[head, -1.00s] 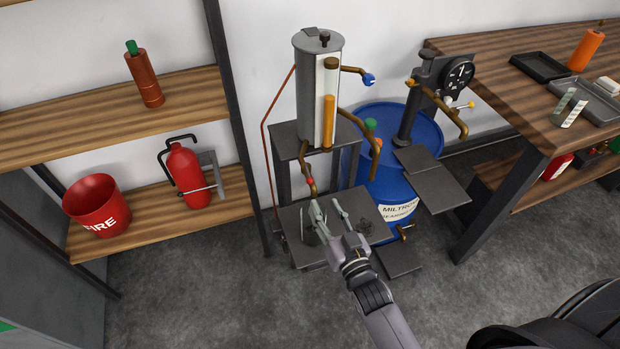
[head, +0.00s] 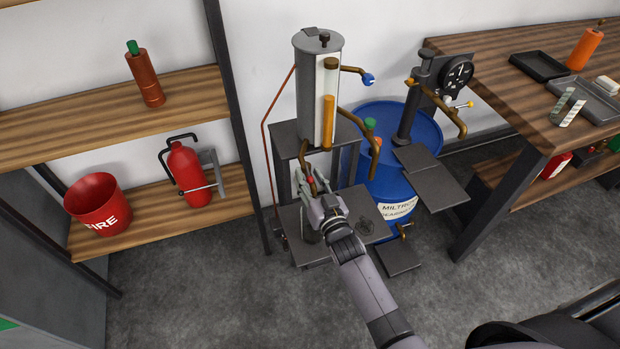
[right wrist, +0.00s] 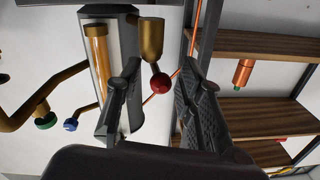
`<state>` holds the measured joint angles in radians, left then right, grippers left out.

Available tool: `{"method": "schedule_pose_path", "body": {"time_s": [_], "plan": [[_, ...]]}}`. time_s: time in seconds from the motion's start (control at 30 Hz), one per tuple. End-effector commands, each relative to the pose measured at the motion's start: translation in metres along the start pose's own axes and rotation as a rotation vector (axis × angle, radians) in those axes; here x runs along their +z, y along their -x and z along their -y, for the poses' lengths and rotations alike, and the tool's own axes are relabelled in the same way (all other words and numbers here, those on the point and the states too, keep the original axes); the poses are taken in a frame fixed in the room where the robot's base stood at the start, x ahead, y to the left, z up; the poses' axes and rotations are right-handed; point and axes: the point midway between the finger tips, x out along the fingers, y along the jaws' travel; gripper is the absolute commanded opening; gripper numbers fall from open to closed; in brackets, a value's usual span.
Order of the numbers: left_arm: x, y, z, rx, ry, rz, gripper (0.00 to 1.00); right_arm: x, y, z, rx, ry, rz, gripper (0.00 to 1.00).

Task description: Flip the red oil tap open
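The red oil tap (right wrist: 160,84) is a small red ball at the end of a brass spout, clear in the right wrist view. In the head view my gripper largely hides it. The spout comes from a grey cylinder (head: 309,95) with an amber sight tube (head: 328,122). My right gripper (head: 306,180) is up at the spout below the cylinder. In the right wrist view its fingers (right wrist: 162,70) are apart, with the red ball between them and a gap on each side. I cannot tell how deep the ball sits between them. My left gripper is not in view.
A blue-handled tap (head: 368,79) and a green-knobbed tap (head: 370,124) sit right of the cylinder. Behind is a blue drum (head: 425,150). A dark metal plate (head: 365,205) lies below the spout. A shelf with a fire extinguisher (head: 187,174) stands left, a workbench (head: 510,95) right.

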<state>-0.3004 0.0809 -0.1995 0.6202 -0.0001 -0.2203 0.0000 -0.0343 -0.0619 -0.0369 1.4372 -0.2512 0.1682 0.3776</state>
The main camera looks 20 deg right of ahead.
Motion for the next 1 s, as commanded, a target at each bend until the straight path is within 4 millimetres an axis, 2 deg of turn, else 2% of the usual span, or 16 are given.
{"method": "schedule_pose_path", "body": {"time_s": [0.07,0.47,0.77,1.0], "plan": [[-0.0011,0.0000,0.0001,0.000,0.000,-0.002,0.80,0.0001,0.0002,0.0001,0.000,0.000,0.000,0.28],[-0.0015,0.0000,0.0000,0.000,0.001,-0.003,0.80,0.0001,0.0003,0.0003,0.000,0.000,0.000,0.01],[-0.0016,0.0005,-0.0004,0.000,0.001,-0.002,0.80,-0.0002,0.0003,0.0005,-0.004,0.001,0.000,0.00],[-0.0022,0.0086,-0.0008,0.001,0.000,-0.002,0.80,-0.0029,0.0005,-0.0038,-0.087,0.009,0.015,0.00]]}}
